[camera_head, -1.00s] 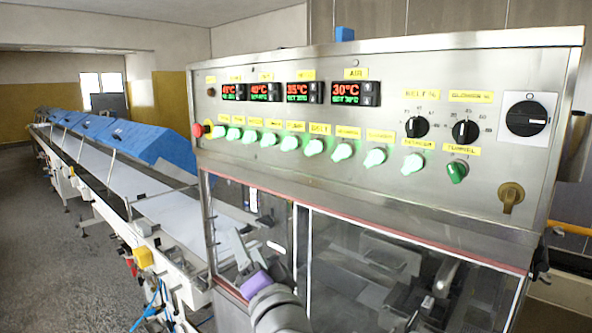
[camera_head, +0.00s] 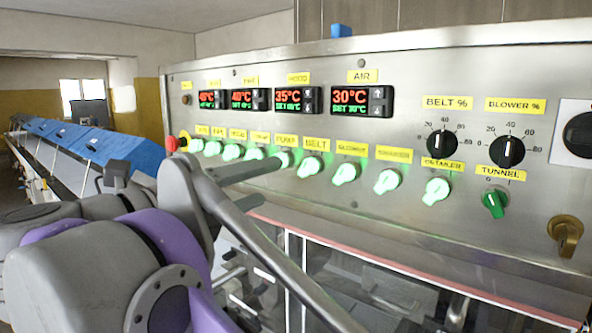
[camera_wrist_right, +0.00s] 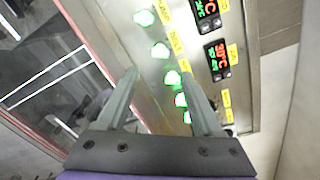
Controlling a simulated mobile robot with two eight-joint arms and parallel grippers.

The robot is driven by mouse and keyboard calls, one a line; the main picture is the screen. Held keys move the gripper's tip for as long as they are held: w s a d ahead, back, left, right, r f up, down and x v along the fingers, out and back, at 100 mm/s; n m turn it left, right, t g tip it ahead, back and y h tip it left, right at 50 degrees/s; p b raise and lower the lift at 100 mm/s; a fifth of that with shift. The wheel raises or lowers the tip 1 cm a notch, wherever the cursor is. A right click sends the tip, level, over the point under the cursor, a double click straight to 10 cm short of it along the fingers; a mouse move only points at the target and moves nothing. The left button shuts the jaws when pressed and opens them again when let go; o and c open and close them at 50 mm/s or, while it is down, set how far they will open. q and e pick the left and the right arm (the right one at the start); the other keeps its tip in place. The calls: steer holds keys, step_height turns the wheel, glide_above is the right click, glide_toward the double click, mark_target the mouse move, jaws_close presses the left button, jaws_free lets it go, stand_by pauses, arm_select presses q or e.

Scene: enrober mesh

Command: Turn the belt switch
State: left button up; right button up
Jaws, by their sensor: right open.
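The belt switch (camera_head: 309,167) is a glowing green knob under the yellow BELT label (camera_head: 312,143), in the row of lit switches on the steel panel. In the right wrist view it shows as a lit green knob (camera_wrist_right: 160,50) beyond the fingertips. My right gripper (camera_head: 272,180) is raised in front of the panel, just left of the belt switch in the head view. Its two grey fingers are apart and empty in the wrist view (camera_wrist_right: 162,80). No contact with the switch is visible. My left gripper is not in view.
Similar lit switches stand close on both sides, such as the one right of the belt switch (camera_head: 345,174). A red stop button (camera_head: 172,144) is at the panel's left end. Temperature displays (camera_head: 362,101) sit above. Glass doors (camera_head: 400,290) lie below. Belt and blower dials (camera_head: 441,143) are at right.

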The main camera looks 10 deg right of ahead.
mark_target(304, 169)
steer(key=x, duration=0.9)
jaws_close()
